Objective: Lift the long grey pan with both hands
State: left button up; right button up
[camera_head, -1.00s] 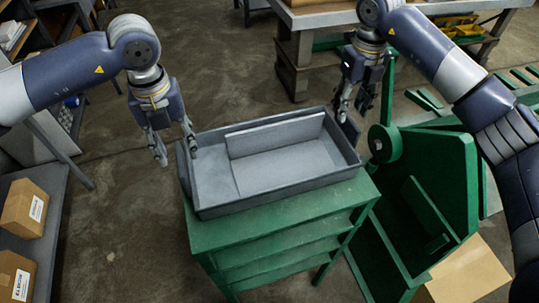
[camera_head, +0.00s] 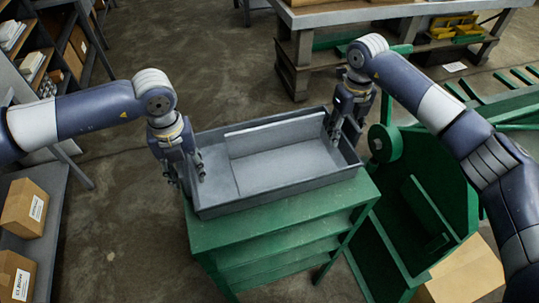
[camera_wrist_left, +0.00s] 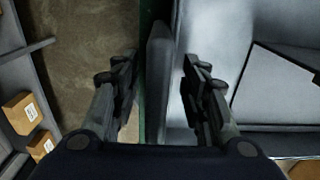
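The long grey pan (camera_head: 275,200) sits on a green stand (camera_head: 270,225), with a lighter grey panel inside it. My left gripper (camera_head: 186,178) is at the pan's left end. In the left wrist view, its fingers (camera_wrist_left: 160,90) are open, with the pan's end wall (camera_wrist_left: 160,70) between them and gaps on both sides. My right gripper (camera_head: 345,140) is low at the pan's right end, one finger inside the pan and the other outside the end wall. Its fingers look apart. Whether they touch the wall cannot be told.
A green machine (camera_head: 430,200) stands close on the right of the stand. A shelf with cardboard boxes (camera_head: 30,208) is at the left. A workbench (camera_head: 300,45) stands at the back. The floor between the left shelf and the stand is clear.

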aim_at(348, 117)
pick_arm(q)
grip_shut()
pick_arm(e)
grip_shut()
pick_arm(q)
jog(key=shift+w+r, duration=0.15)
jog(key=shift+r, duration=0.1)
pick_arm(e)
jog(key=shift+w+r, duration=0.15)
jog(key=shift+r, duration=0.1)
